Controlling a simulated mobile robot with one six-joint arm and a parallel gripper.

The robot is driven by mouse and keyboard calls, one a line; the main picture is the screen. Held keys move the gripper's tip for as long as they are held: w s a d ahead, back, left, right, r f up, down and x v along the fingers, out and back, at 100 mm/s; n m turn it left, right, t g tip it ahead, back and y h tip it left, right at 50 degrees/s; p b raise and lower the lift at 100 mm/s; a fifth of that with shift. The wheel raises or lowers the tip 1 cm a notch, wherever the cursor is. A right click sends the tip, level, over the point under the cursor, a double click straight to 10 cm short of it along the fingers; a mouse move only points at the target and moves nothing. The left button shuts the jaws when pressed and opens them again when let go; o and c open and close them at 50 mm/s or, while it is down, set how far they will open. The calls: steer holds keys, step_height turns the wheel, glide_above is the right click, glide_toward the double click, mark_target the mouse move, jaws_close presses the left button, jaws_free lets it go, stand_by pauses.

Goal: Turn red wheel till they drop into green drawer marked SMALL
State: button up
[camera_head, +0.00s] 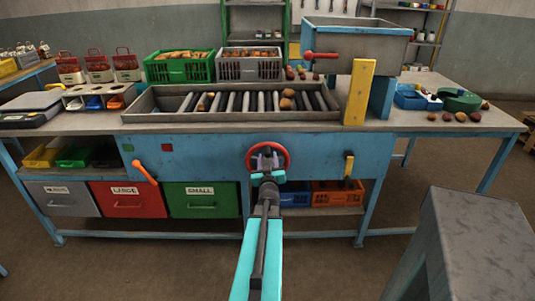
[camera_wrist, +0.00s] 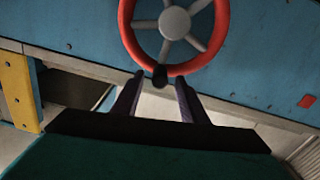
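The red wheel (camera_head: 288,157) is on the blue front panel of the sorting table. In the wrist view the wheel (camera_wrist: 126,33) has a grey hub and spokes, with a dark knob (camera_wrist: 160,76) at its rim. My gripper (camera_head: 266,160) is in front of the wheel. In the wrist view its purple fingers (camera_wrist: 160,82) stand apart around the knob, with gaps visible beside it. Several brown round items (camera_head: 287,98) lie on the roller bed (camera_head: 240,102). The green drawer marked SMALL (camera_head: 203,211) is at lower left and looks shut.
A red LARGE drawer (camera_head: 130,205) and a grey drawer (camera_head: 65,204) are left of the green one. An orange lever (camera_head: 145,172) and a yellow lever (camera_head: 349,166) flank the wheel. A grey hopper (camera_head: 355,40) is above. A grey block (camera_head: 470,240) stands at right front.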

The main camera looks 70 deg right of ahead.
steer(key=shift+p+x, duration=0.35)
steer(key=shift+x, duration=1.9)
steer(key=shift+c, duration=0.5)
jaws_close()
